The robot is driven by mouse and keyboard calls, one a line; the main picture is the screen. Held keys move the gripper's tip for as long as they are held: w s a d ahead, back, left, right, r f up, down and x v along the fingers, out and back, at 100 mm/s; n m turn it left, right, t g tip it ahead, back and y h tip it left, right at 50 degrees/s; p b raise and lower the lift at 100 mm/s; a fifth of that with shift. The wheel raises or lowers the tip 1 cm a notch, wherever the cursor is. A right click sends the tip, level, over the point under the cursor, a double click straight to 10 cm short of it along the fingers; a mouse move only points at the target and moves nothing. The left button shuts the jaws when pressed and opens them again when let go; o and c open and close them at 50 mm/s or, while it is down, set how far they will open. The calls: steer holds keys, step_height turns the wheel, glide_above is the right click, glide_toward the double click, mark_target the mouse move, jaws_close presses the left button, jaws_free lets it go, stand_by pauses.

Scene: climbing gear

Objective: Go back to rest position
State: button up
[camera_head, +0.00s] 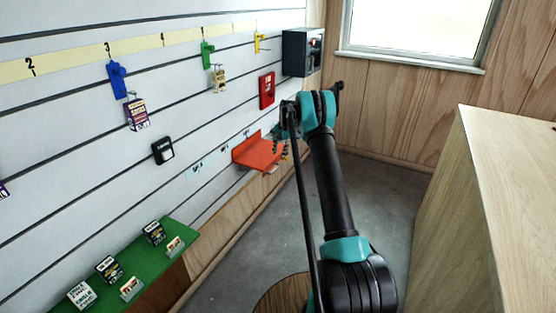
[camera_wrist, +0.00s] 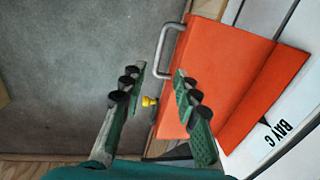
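My gripper (camera_wrist: 158,78) is open in the wrist view, with its two green fingers apart. It is over the outer edge of an orange shelf (camera_wrist: 240,75). The right finger overlaps the shelf and the left finger is over the grey floor. A small yellow piece (camera_wrist: 149,101) shows between the fingers; I cannot tell what it belongs to or whether it touches them. A grey metal loop (camera_wrist: 164,55) stands at the shelf's edge, just beyond the fingertips. In the head view my arm reaches forward and the gripper is partly hidden beside the orange shelf (camera_head: 257,152).
A slatted wall holds tags on blue (camera_head: 117,79) and green (camera_head: 207,53) hooks, a red holder (camera_head: 267,90) and a dark box (camera_head: 298,52). A green shelf (camera_head: 181,236) with several small boxes is lower left. A wooden cabinet (camera_head: 510,190) stands right. Floor (camera_head: 385,200) between is clear.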

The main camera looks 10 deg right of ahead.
steer(key=shift+s+d+r, duration=0.1)
steer(key=shift+d+r, duration=0.05)
steer(key=shift+r, duration=0.75)
steer(key=s+r+n, duration=0.1)
steer(key=s+r, duration=0.4)
steer(key=s, duration=0.3)
steer(key=s+r+n+t, duration=0.1)
steer(key=s+r, duration=0.3)
steer(key=s, duration=0.4)
steer(key=s+r+n, duration=0.1)
steer(key=s+r, duration=0.4)
steer(key=s, duration=0.3)
steer(key=s+d+f+n+t, duration=0.1)
steer(key=s+f+n, duration=0.1)
steer(key=s, duration=1.5)
steer(key=s+f+n+t+h, duration=0.1)
steer(key=s+f, duration=0.3)
steer(key=s, duration=1.4)
steer(key=shift+s+d+f+n+h, duration=0.15)
steer(key=shift+s+d+n+h, duration=0.15)
steer(key=shift+d+n, duration=0.15)
